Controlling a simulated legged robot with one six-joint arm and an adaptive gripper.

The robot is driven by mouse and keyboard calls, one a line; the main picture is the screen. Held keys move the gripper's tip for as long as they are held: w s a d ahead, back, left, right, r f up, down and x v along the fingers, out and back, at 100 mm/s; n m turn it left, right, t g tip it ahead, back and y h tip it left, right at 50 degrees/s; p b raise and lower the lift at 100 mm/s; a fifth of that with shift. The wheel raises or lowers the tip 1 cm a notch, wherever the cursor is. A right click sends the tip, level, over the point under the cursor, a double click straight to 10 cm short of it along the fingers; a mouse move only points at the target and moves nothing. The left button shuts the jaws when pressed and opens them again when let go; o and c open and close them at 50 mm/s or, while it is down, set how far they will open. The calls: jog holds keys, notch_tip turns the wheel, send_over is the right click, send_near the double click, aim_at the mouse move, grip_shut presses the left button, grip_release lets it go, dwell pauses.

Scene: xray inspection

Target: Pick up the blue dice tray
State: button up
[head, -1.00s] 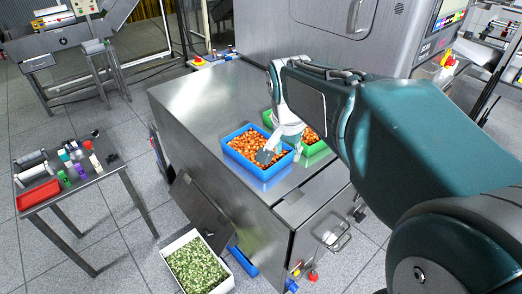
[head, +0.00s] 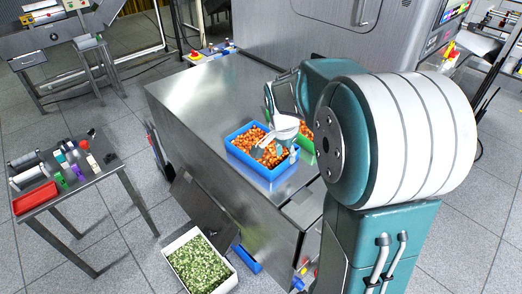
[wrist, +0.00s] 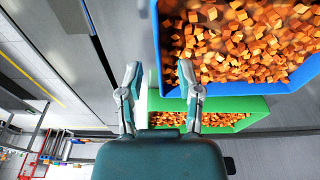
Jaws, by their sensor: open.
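The blue dice tray (head: 236,150) sits on the steel table, filled with orange cubes. In the wrist view the blue tray (wrist: 300,72) fills the upper right. My gripper (head: 274,152) is over the blue tray in the head view, hiding part of its cubes and rim. In the wrist view my gripper (wrist: 158,72) is open and empty, its two fingers apart, with one fingertip close to the blue tray's near wall. I cannot tell whether it touches.
A green tray (wrist: 262,104) with similar cubes stands right beside the blue one, partly hidden by my arm in the head view. The steel table (head: 195,100) is clear to the left. A white crate of green pieces (head: 222,282) stands on the floor.

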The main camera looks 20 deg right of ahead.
jog(key=shift+w+d+f, duration=0.1)
jog(key=shift+d+f, duration=0.05)
jog(key=shift+f, duration=0.5)
jog(key=shift+d+f, duration=0.15)
jog(key=shift+f, duration=0.45)
grip_shut()
jog(key=shift+r, duration=0.1)
